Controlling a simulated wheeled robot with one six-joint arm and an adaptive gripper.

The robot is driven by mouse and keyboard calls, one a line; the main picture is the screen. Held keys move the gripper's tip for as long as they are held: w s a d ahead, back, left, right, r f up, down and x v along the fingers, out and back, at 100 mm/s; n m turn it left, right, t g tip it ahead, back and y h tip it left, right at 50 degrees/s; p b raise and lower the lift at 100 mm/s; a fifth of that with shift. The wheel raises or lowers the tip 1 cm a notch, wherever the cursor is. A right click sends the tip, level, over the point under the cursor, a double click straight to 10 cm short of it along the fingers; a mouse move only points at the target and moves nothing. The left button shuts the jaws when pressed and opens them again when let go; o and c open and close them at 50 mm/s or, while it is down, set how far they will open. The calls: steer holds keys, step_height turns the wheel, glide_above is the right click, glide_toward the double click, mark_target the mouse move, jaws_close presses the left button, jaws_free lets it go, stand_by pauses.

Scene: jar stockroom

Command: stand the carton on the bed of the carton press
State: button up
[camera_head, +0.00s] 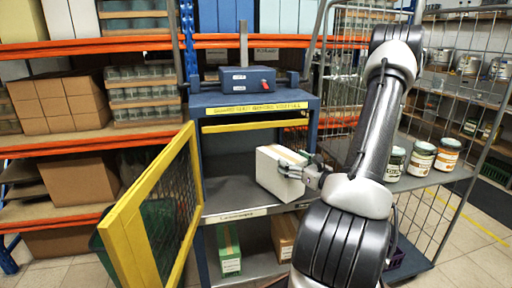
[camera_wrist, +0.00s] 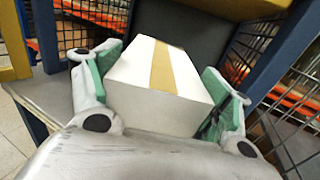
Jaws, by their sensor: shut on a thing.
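The carton (camera_head: 275,172) is a white box with a tan tape strip along its top. My gripper (camera_head: 305,172) is shut on it from the right, at the front opening of the press. In the wrist view the carton (camera_wrist: 158,85) lies between the two green-padded fingers of my gripper (camera_wrist: 160,95). The carton press (camera_head: 255,112) is a blue frame with a yellow bar and a blue head on top. Its dark bed (camera_head: 225,195) shows left of the carton. The carton is over the right part of the bed; I cannot tell whether its underside touches.
The yellow mesh door (camera_head: 150,205) of the press stands open on the left. A wire cage trolley (camera_head: 445,180) with several jars (camera_head: 420,158) is on the right. Green-and-white and brown boxes (camera_head: 229,248) stand on the shelf below the bed. Orange racks fill the left.

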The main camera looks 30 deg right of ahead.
steer(key=w+a+f, duration=0.1)
steer(key=w+a, duration=0.1)
steer(key=w, duration=1.9)
steer(key=shift+w+a+f, duration=0.15)
steer(key=shift+a+f, duration=0.05)
steer(key=shift+f, duration=0.1)
steer(key=o, duration=1.4)
steer(key=shift+f, duration=0.1)
